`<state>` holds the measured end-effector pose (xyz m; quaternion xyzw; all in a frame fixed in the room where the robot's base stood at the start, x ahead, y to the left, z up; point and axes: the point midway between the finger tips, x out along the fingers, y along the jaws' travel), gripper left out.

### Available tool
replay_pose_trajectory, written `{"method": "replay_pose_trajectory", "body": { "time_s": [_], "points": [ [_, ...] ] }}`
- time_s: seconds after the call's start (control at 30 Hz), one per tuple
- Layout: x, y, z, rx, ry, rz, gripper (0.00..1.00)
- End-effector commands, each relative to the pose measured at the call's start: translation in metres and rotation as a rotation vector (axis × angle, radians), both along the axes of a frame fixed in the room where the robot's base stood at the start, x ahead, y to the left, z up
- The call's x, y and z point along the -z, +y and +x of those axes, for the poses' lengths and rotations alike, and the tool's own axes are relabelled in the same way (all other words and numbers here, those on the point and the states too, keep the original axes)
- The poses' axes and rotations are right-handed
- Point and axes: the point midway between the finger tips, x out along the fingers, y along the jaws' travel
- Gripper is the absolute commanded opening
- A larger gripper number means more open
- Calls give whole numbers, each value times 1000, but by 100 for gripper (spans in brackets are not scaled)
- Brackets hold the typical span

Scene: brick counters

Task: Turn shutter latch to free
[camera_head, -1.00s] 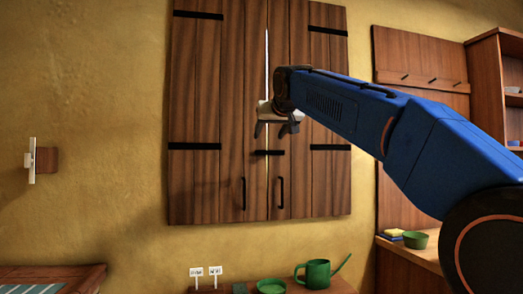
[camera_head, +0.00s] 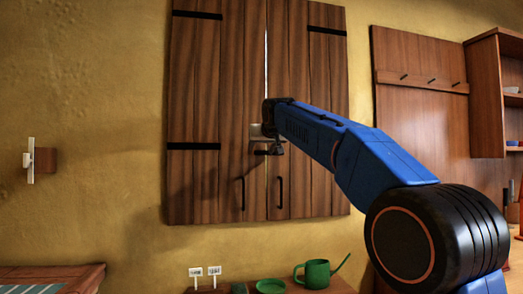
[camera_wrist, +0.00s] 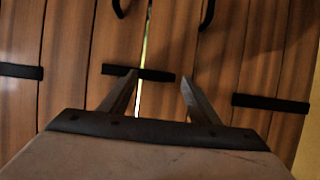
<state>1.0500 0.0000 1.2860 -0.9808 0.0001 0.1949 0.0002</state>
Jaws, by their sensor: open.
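The shutter (camera_head: 205,100) is a pair of dark wooden leaves on the wall, with a thin bright gap between them. The shutter latch (camera_wrist: 152,75) is a short black bar lying across this gap in the wrist view. My gripper (camera_wrist: 160,79) is open and empty, its two fingers pointing at the shutter. In the wrist view the left fingertip overlaps the latch's middle and the right fingertip is just past its right end. I cannot tell if they touch. In the head view my gripper (camera_head: 266,142) is in front of the latch and partly hides it.
Two black pull handles (camera_head: 280,192) are below the latch. Black hinge straps (camera_head: 193,146) cross the leaves. A green watering can (camera_head: 317,273) and a green bowl (camera_head: 271,286) stand on a low counter below. A white fixture on a wooden block (camera_head: 45,160) is on the left wall.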

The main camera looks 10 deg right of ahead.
Motion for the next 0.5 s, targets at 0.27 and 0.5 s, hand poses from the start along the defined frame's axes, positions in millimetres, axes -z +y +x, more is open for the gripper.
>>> {"method": "replay_pose_trajectory", "body": {
  "time_s": [0.27,0.5],
  "points": [
    [0,0,0,0,0,0,40],
    [0,0,0,0,0,-1,0]
  ]
}}
